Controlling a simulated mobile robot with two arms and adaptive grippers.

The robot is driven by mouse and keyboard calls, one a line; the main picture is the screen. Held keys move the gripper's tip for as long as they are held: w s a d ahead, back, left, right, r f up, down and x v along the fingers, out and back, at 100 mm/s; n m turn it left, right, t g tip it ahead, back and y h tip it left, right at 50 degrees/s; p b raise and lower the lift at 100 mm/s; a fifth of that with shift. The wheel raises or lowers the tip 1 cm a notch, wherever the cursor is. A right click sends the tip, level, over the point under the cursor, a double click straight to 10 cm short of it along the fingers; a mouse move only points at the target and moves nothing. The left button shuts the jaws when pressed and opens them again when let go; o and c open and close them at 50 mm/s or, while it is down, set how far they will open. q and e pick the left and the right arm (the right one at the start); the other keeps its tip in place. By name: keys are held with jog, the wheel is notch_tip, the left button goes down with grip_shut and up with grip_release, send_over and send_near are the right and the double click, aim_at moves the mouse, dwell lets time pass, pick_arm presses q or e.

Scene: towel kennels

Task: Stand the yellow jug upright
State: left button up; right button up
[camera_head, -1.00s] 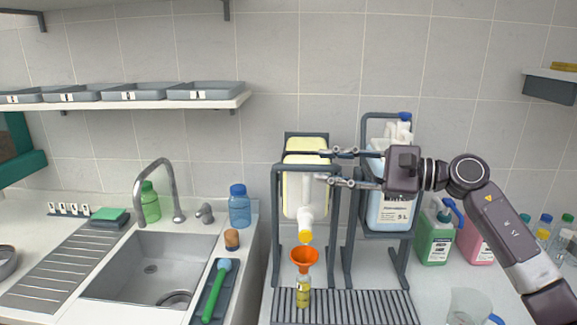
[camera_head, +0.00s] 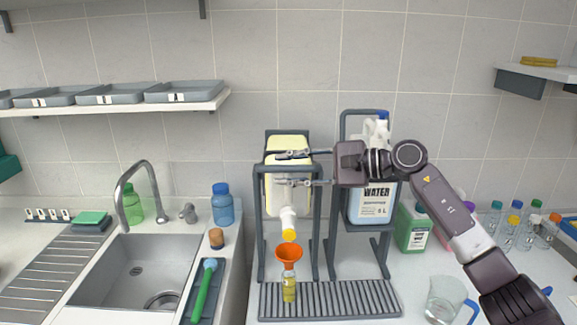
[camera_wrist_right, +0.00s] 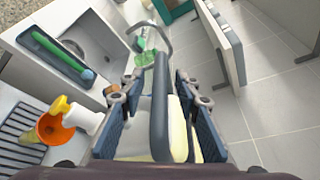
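The yellow jug (camera_head: 289,207), pale yellow and white, sits tipped in a dark grey stand (camera_head: 263,225). Its yellow-capped spout points down just above an orange funnel (camera_head: 289,252) in a small yellow bottle (camera_head: 289,289). My right gripper (camera_head: 280,169) reaches in from the right across the jug, its fingers apart, one above the other. In the right wrist view, the right gripper (camera_wrist_right: 160,105) has its fingers on either side of a dark bar (camera_wrist_right: 159,105) and the pale yellow jug body, with gaps visible. Contact cannot be told. My left gripper is out of view.
A water jug (camera_head: 370,205) stands in a second stand close on the right, behind my right arm. A green jug (camera_head: 411,230) and a clear pitcher (camera_head: 444,300) are further right. The sink (camera_head: 135,270) is at left. A slatted grate (camera_head: 345,300) lies below the stands.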

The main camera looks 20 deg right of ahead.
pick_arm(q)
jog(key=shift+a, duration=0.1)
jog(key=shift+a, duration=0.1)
pick_arm(e)
grip_shut()
